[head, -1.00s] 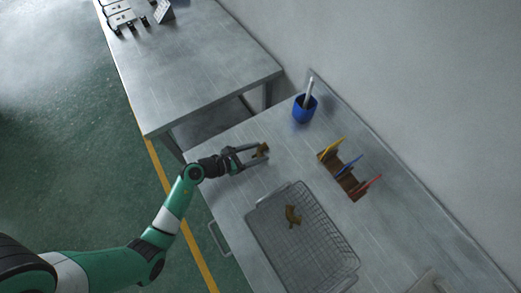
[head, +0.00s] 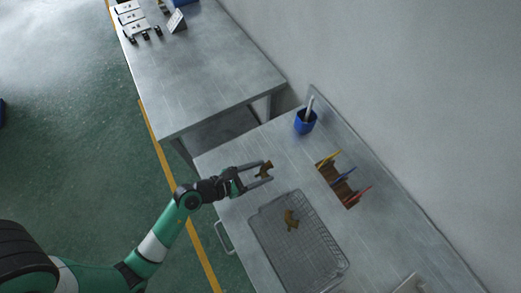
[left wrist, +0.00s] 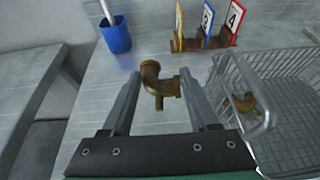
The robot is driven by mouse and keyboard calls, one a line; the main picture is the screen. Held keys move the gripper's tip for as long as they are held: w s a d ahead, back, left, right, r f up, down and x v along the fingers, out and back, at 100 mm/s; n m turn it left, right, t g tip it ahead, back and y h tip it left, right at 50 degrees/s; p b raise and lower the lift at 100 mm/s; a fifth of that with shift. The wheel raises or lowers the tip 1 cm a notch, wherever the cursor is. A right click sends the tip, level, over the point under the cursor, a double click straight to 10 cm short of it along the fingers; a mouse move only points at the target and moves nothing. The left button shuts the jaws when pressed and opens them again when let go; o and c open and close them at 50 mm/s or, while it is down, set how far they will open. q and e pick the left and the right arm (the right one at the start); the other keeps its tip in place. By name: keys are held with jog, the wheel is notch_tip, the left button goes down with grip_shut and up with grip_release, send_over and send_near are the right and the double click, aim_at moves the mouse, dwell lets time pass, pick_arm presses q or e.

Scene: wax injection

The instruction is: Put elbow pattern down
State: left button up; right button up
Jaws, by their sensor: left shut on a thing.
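The brown elbow pattern (left wrist: 160,84) is between the two fingers of my left gripper (left wrist: 158,88) in the left wrist view. In the head view my left gripper (head: 262,172) is shut on the elbow pattern (head: 265,169), over the near table, left of the wire basket. I cannot tell whether the pattern touches the table top. A second brown elbow-shaped piece (head: 291,220) lies in the wire basket (head: 316,262); it also shows in the left wrist view (left wrist: 243,104). My right gripper is not in view.
A blue cup (head: 305,122) with a light rod stands near the back edge. A brown rack (head: 340,187) with yellow, blue and red numbered cards stands behind the basket. The table top between cup and gripper is clear. A second table (head: 205,80) stands beyond a gap.

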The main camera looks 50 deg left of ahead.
pick_arm(q)
jog(key=s+d+r+p, duration=0.2)
jog(key=s+d, duration=0.2)
jog(key=shift+d+r, duration=0.2)
